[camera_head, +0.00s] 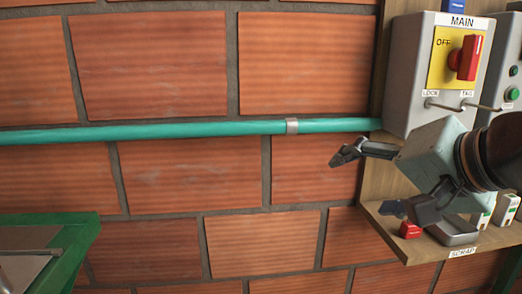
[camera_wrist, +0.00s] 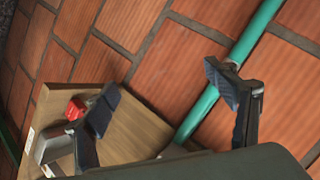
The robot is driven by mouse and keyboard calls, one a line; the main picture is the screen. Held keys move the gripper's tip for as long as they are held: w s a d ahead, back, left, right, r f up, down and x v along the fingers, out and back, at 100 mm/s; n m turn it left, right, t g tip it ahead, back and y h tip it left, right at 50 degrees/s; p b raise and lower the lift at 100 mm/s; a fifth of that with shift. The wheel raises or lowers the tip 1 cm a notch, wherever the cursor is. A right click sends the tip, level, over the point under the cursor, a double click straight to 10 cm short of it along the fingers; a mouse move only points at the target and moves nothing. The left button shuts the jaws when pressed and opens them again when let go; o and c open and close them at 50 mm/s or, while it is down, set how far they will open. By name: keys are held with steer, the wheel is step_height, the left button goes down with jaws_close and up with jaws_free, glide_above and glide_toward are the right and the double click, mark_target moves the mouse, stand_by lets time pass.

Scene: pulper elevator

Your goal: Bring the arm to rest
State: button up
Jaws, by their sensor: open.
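My gripper (camera_head: 372,180) is at the right of the head view, in front of the brick wall (camera_head: 160,180) and the wooden board (camera_head: 380,195). Its two dark fingers are spread wide apart and nothing is between them. The upper finger lies in front of the brick just below the green pipe, and the lower finger hangs over the shelf. The wrist view shows the same open gripper (camera_wrist: 165,105), with the shelf behind its left finger and the pipe behind its right finger. My forearm runs out of the head view at the right edge.
A grey MAIN switch box (camera_head: 415,60) with a red rotary handle (camera_head: 467,58) is mounted above my gripper. The SCRAP shelf (camera_head: 440,247) below holds a red block (camera_head: 410,229) and a grey tray (camera_head: 455,235). A green pipe (camera_head: 200,131) crosses the wall. A green-edged surface (camera_head: 75,250) is lower left.

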steer(key=s+a+f+n+g+h, duration=0.2)
steer(key=s+a+f+n+g, duration=0.15)
steer(key=f, duration=0.55)
steer(key=s+a+f+n+g+h, duration=0.1)
steer(key=s+a+f+n+g, duration=0.2)
steer(key=f, duration=0.6)
step_height(320, 180, up, 24)
steer(key=s+t+p, duration=0.1)
steer(key=p, duration=2.3)
steer(key=shift+d+f+p, duration=0.2)
steer(key=shift+d+p, duration=0.2)
steer(key=shift+d, duration=0.05)
